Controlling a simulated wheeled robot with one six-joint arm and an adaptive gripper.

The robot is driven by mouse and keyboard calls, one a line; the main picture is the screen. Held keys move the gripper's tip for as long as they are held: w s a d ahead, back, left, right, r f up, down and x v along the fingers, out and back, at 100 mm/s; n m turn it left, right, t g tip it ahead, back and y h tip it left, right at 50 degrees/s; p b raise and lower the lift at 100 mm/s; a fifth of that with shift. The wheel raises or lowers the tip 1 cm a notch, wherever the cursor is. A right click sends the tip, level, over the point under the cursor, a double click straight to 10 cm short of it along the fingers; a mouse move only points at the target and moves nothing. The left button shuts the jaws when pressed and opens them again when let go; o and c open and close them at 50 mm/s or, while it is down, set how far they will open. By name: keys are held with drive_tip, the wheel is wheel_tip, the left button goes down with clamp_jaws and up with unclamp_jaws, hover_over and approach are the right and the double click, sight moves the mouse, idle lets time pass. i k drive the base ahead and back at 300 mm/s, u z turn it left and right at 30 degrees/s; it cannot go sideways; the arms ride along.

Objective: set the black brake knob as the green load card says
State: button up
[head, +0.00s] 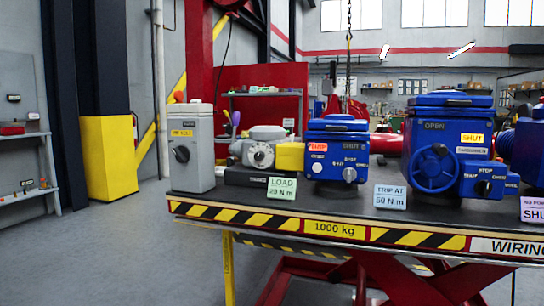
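The green load card (282,188) stands at the front edge of the table and reads LOAD with a two-digit value in N m, starting with 2; the second digit is unclear. Behind it is a grey unit (262,135) with a round pale dial (259,156) with a dark centre, and a yellow block (290,156) on its right. A black knob (180,154) sits on the front of the upright grey box (195,125) at the left, under a yellow label. I cannot tell which knob is the brake, nor read its setting. My gripper is not in view.
The table (232,208) has a hazard-striped edge marked 1000 kg. A TRIP AT card (390,197) is at the front. Floor at left is clear.

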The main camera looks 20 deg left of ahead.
sight(260, 155)
drive_tip(key=u, duration=0.55)
drive_tip(key=i, duration=0.8)
drive_tip(key=u, duration=0.85)
